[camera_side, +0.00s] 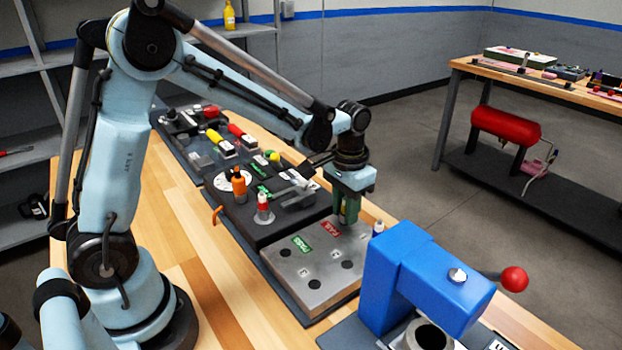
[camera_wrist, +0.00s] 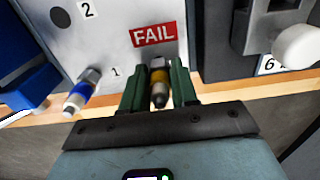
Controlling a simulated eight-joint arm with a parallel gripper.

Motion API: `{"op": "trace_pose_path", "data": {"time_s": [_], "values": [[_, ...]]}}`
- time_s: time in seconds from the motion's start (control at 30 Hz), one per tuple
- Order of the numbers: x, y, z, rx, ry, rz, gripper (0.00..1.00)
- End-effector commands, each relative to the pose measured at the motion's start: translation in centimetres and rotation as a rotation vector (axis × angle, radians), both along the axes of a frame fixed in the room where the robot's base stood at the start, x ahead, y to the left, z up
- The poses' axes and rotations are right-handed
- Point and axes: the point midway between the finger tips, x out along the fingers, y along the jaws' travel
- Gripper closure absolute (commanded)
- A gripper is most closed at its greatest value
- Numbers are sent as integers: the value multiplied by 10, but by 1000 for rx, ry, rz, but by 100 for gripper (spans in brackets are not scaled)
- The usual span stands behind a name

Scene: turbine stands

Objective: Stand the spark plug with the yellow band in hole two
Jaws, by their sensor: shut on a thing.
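My gripper (camera_wrist: 158,88) is shut on the spark plug with the yellow band (camera_wrist: 159,76), held between its green fingers. In the side view my gripper (camera_side: 347,212) is low over the far edge of the grey plate (camera_side: 300,275), beside the red FAIL label. I cannot tell whether the plug's end is in or above the plate. Hole two (camera_wrist: 58,17), by the label 2, is an empty dark hole at the upper left of the wrist view. A blue-banded spark plug (camera_wrist: 82,91) stands by the label 1; it also shows in the side view (camera_side: 378,228).
A blue press (camera_side: 425,275) with a red-knobbed lever stands close to the plate's right. A dark tester block (camera_side: 255,210) with orange and red-banded parts is on the left.

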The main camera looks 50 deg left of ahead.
Motion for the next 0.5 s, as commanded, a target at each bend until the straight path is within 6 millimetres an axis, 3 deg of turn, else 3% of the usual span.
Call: {"op": "trace_pose_path", "data": {"time_s": [0.5], "values": [[0,0,8,0,0,0,100]]}}
